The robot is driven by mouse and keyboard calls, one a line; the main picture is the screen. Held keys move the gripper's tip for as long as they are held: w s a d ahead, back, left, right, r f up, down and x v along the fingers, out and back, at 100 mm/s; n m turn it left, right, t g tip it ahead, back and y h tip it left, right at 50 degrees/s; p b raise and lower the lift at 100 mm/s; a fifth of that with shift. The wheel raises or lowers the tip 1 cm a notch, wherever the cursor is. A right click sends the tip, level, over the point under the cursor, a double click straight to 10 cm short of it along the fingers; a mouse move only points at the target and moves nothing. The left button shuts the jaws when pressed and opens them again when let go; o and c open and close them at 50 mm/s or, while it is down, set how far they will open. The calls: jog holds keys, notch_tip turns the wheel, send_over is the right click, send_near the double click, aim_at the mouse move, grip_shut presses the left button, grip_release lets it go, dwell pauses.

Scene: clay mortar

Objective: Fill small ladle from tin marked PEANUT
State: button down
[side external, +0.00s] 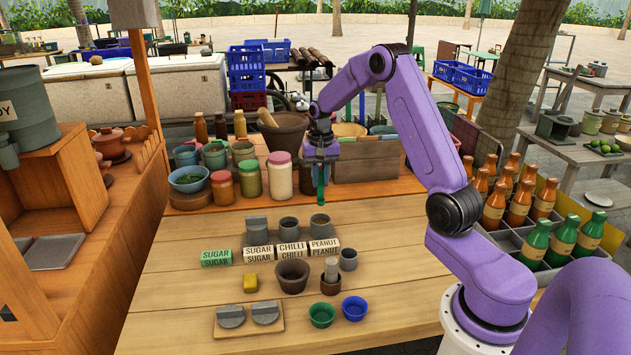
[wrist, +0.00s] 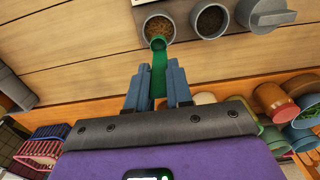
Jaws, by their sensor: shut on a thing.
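My gripper (side external: 319,160) is shut on the green small ladle (side external: 321,190), which hangs upright below it. In the wrist view the ladle (wrist: 158,72) runs between my blue fingers (wrist: 159,90), and its bowl end overlaps the near edge of a grey tin (wrist: 158,24) holding brown crumbs. This is the right-hand tin (side external: 319,223) in the side view, behind the block marked PEANUT (side external: 324,247). There the ladle's lower end is just above and behind the tin. The contents of the ladle's bowl cannot be made out.
The CHILLI tin (side external: 289,228) and a lidded tin (side external: 256,230) stand to the left. Jars (side external: 280,174) stand behind, left of my gripper. The table's right part is clear.

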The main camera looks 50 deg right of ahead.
aim_at(320, 198)
jog(key=shift+f, duration=4.1)
jog(key=shift+f, duration=0.15)
jog(key=shift+f, duration=0.25)
jog(key=shift+r, duration=3.25)
